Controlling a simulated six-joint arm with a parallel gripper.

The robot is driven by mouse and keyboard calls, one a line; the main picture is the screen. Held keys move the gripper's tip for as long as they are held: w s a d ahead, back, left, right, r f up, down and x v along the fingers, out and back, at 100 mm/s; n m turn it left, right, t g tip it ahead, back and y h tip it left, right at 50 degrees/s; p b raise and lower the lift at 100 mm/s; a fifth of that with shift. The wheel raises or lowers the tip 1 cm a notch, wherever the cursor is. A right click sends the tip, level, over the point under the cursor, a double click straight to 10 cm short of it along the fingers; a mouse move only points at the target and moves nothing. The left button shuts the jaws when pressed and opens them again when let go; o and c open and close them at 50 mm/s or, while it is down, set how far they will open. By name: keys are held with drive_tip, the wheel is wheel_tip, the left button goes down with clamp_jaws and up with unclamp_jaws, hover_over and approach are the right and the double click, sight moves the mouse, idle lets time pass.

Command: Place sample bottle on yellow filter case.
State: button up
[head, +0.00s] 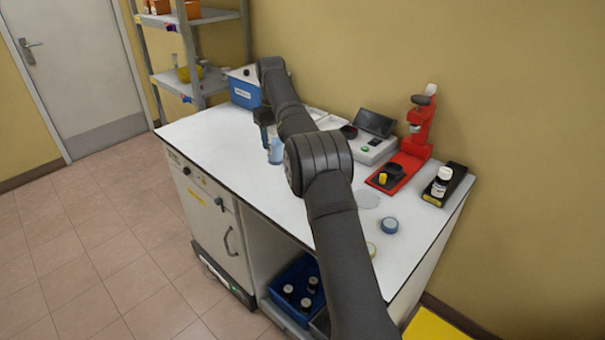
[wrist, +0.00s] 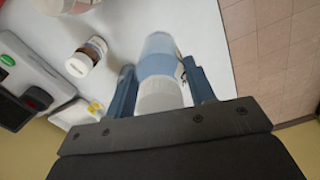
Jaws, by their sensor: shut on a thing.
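The sample bottle, clear with a light blue lower part and a pale cap, is between the blue fingers of my gripper (wrist: 160,85) in the wrist view (wrist: 158,62). My gripper is shut on it. In the head view the bottle (head: 276,152) shows below my gripper (head: 268,128), over the left part of the white bench; I cannot tell whether it touches the top. A round, flat case with a yellow rim (head: 371,249), likely the yellow filter case, lies near the bench's front right. My forearm partly hides it.
A blue round case (head: 390,225) lies close by the yellow-rimmed one. A red stand (head: 402,165), a grey instrument (head: 372,148) and a dark tray with a bottle (head: 443,185) line the back.

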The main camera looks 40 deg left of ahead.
drive_tip(key=shift+w+d+r, duration=0.15)
drive_tip(key=shift+d+r, duration=0.1)
drive_tip(key=shift+r, duration=0.25)
drive_tip(key=w+d+r, duration=0.2)
drive_tip(key=d+r, duration=0.1)
drive_tip(key=d, duration=0.5)
drive_tip(key=w+d+r+m, duration=0.1)
drive_tip(key=w+d+r, duration=0.1)
drive_tip(key=d, duration=0.5)
drive_tip(key=w+d+r, duration=0.2)
drive_tip(key=d+r, duration=0.1)
drive_tip(key=d, duration=0.5)
drive_tip(key=s+d+f+n, duration=0.1)
drive_tip(key=s+d+n, duration=0.1)
drive_tip(key=d, duration=1.2)
drive_tip(key=s+d+f+n, duration=0.1)
drive_tip(key=s+d+f, duration=0.1)
drive_tip(key=s+d, duration=0.3)
drive_tip(key=s+d+f+n, duration=0.1)
drive_tip(key=s+d+f, duration=0.1)
drive_tip(key=d, duration=0.5)
drive_tip(key=shift+s+a+f, duration=0.2)
drive_tip(key=shift+a+f, duration=1.6)
drive_tip(key=shift+a, duration=0.1)
drive_tip(key=shift+s+a+f, duration=0.25)
drive_tip(key=shift+a+f, duration=1.6)
drive_tip(key=shift+a, duration=0.05)
drive_tip(key=shift+s+a+f, duration=0.2)
drive_tip(key=shift+a+f, duration=1.6)
drive_tip(key=shift+a, duration=0.1)
